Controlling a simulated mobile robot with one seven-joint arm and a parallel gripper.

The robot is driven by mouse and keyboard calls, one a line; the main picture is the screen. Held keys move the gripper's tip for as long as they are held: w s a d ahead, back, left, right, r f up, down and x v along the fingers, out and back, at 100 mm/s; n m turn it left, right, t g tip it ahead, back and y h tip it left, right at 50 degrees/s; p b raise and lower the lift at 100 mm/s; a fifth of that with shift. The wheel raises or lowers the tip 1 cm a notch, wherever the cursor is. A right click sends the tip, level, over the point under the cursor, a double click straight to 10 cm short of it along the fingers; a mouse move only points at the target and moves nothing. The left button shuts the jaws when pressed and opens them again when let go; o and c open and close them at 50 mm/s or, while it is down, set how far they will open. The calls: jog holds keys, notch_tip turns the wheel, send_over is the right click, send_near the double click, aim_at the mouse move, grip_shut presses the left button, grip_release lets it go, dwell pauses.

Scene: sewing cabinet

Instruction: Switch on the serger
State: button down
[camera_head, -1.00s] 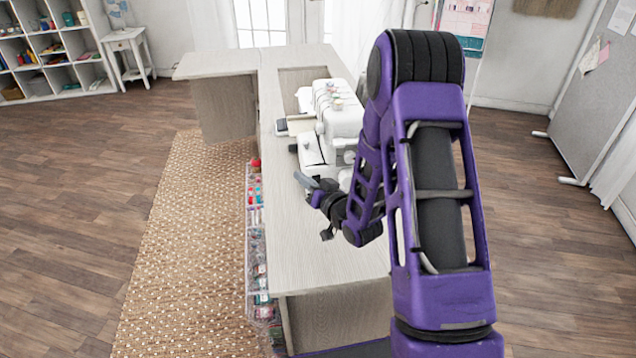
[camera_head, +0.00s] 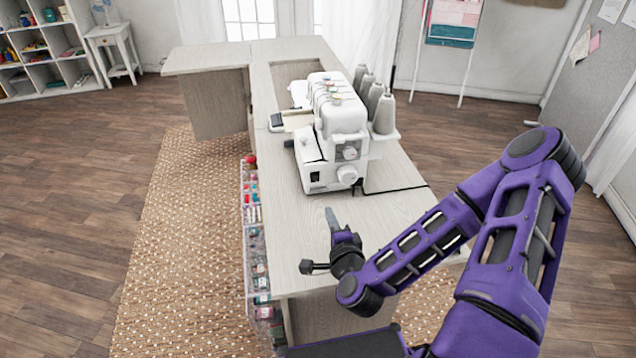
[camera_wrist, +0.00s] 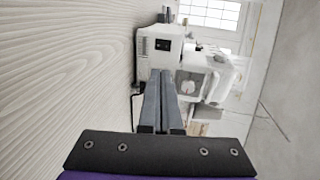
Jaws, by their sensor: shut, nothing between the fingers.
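The white serger (camera_head: 338,118) stands on the pale wooden cabinet top, with several thread cones (camera_head: 376,105) at its right rear. In the wrist view the serger (camera_wrist: 158,62) appears turned on its side. A small black panel (camera_wrist: 162,45), which looks like a switch, shows on its white side wall, just beyond my fingertips. I cannot tell whether it is on or off. My gripper (camera_head: 328,211) is shut and empty, in front of the serger's near end and apart from it. The closed fingers (camera_wrist: 162,74) point toward the serger in the wrist view.
The cabinet top (camera_head: 300,240) is clear in front of the serger. A dark cord (camera_head: 395,189) runs along the top to the right. A clear rack of sewing supplies (camera_head: 252,230) hangs on the cabinet's left side. A woven rug (camera_head: 180,240) lies on the floor.

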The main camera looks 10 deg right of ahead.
jog(key=shift+w+f, duration=0.15)
jog(key=shift+w, duration=0.1)
jog(key=b, duration=0.2)
send_near(316, 176)
jog(key=w, duration=0.1)
jog(key=w+f, duration=0.1)
jog(key=w, duration=0.2)
jog(key=shift+w+f, duration=0.35)
jog(key=shift+w+r, duration=0.1)
jog(key=shift+w, duration=0.7)
jog(key=shift+w+r, duration=0.1)
jog(key=shift+w, duration=0.25)
